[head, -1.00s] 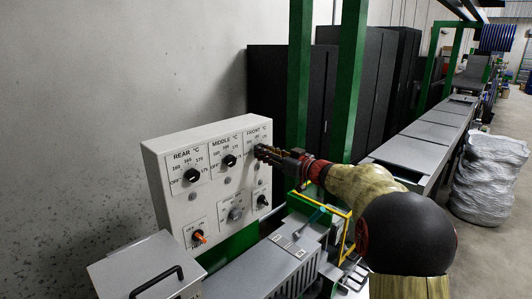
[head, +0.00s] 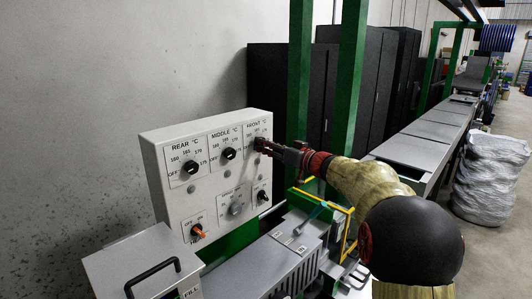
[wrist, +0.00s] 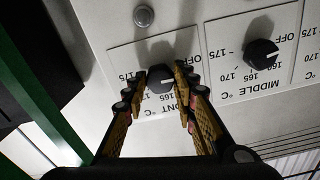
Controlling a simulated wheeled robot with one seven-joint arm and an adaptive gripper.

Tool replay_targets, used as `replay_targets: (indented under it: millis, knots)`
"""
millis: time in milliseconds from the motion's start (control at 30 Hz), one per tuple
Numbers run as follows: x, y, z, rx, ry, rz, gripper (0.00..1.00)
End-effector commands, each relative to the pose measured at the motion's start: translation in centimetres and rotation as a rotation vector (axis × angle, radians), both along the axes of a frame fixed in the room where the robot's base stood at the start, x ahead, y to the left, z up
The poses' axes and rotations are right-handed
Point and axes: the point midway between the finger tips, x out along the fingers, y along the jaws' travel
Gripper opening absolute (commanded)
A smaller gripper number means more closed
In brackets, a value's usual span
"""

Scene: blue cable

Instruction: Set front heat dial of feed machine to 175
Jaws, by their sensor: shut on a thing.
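The front heat dial (wrist: 160,79) is a black round knob on the white control panel. It shows upside down in the wrist view, with a short white mark on its face pointing roughly right. A "175" label (wrist: 126,76) is printed to its left; other numbers are partly hidden by the fingers. My gripper (wrist: 158,88) has its dark, yellow-padded fingers on both sides of the dial, shut on it.
The middle dial (head: 228,153) and rear dial (head: 191,167) sit to the left. Below are an orange switch (head: 197,231), a grey knob (head: 236,208) and a black switch (head: 262,195). Green posts (head: 346,90) stand right of the panel, and a yellow frame (head: 345,225) is below my arm.

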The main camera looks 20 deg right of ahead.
Motion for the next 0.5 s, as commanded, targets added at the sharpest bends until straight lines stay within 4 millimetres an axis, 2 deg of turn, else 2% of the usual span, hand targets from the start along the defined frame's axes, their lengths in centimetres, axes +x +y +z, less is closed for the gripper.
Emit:
replay_targets:
  millis: [33,500]
  knots:
    - [-0.03,-0.01,-0.48,0.037,0.013,0.0,0.02]
    - [-0.02,0.04,-0.32,0.449,0.185,0.0,0.02]
